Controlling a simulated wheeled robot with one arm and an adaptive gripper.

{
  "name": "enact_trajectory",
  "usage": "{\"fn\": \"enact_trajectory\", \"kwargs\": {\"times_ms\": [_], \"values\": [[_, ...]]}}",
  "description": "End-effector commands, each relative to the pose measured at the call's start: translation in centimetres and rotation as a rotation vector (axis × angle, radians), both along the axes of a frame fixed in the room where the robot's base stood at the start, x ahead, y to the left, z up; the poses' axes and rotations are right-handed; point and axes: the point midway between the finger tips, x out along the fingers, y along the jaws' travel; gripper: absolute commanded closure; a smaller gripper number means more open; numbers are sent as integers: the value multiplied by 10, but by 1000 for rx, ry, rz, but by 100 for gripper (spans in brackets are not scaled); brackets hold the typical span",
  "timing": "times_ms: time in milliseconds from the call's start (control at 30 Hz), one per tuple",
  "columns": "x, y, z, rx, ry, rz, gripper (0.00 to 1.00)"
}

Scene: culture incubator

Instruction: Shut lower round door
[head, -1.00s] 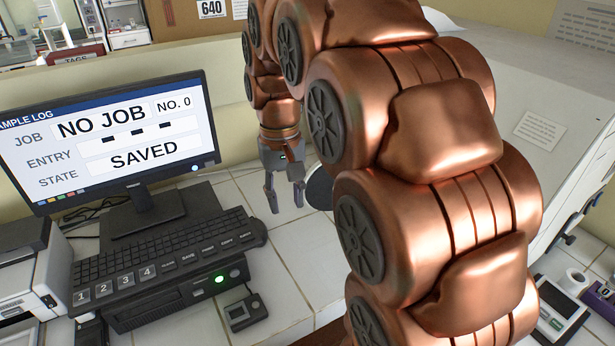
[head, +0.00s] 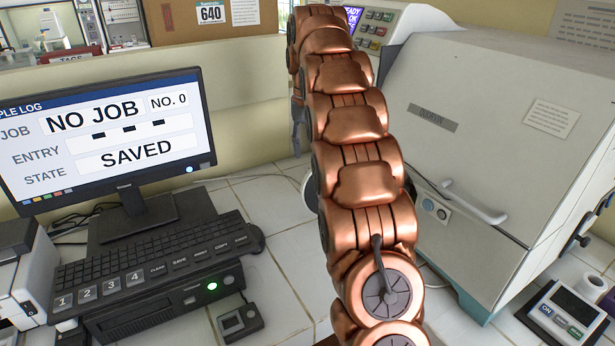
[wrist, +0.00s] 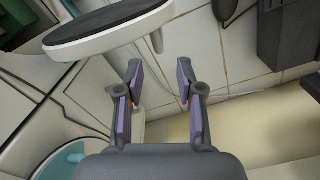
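A round disc with a dark face and pale rim (wrist: 110,28), which looks like the lower round door, stands out at the top of the wrist view on a small hinge-like stem. In the lower left of that view is a white round rim with teal inside (wrist: 68,157), perhaps the opening; it is cut off by the frame. My gripper (wrist: 160,78) is open and empty, its fingers apart, with the disc above and left of them and not touching. In the head view my arm hides most of the disc; only a pale edge shows. One finger of my gripper shows beyond the arm.
The large pale cabinet (head: 480,110) with a bar handle (head: 478,205) stands right of my arm. A monitor (head: 120,140), keyboard (head: 155,255) and small black box (head: 240,320) are to the left. Bare tiles (head: 285,265) lie between. A scale (head: 565,315) stands at right.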

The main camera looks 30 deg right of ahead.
Motion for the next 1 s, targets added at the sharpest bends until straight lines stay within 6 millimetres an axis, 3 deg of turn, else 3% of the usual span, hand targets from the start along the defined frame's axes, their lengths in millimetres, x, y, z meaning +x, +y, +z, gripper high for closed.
{"fn": "enact_trajectory", "kwargs": {"times_ms": [267,1000], "values": [[2,-2,-8,-2,-4,-1,63],[1,-2,-69,0,-2,-2,63]]}}
